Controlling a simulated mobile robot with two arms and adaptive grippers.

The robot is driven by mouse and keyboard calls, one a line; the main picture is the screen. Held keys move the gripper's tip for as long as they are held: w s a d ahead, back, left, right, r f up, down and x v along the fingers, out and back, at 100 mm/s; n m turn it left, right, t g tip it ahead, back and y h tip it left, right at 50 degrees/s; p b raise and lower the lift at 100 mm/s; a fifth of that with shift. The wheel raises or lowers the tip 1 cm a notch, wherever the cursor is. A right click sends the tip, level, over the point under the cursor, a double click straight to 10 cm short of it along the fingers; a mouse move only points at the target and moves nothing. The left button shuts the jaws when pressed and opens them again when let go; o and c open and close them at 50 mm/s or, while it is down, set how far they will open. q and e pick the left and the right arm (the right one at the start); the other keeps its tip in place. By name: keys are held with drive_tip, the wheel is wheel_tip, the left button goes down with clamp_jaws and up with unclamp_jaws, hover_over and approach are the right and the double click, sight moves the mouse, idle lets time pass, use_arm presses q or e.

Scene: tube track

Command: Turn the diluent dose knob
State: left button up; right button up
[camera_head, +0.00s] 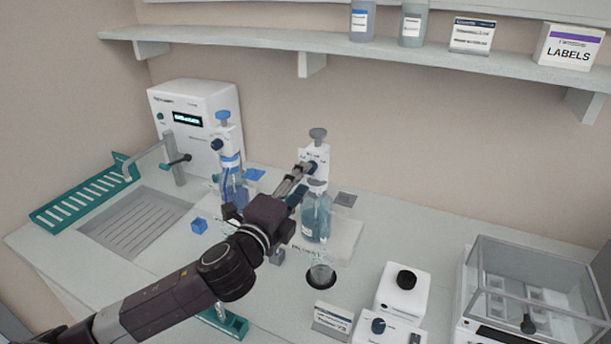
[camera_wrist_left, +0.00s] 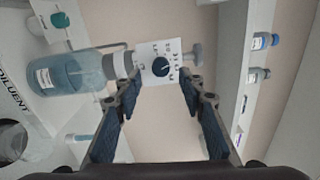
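The diluent bottle (camera_head: 315,218) stands upright on a pale base with a white dispenser head (camera_head: 316,153) and grey plunger top. It also shows sideways in the left wrist view (camera_wrist_left: 70,78), beside the word DILUENT. The small dark blue dose knob (camera_wrist_left: 161,67) sits on the white dial plate (camera_wrist_left: 146,50), which has printed marks around it. My left gripper (camera_head: 298,180) is at the dispenser head. In the left wrist view it is open (camera_wrist_left: 158,88), with the knob ahead between its fingertips; contact is not clear. My right gripper is not in view.
A second dispenser bottle (camera_head: 232,185) with a blue top stands to the left, near a white machine (camera_head: 196,120). A beaker (camera_head: 321,272) stands in front of the diluent bottle. White knobbed devices (camera_head: 402,290) and a clear-lidded box (camera_head: 530,290) stand right. A shelf (camera_head: 350,50) runs above.

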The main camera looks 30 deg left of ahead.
use_arm(q)
drive_tip(key=shift+s+d, duration=0.15)
drive_tip(key=shift+s, duration=1.8)
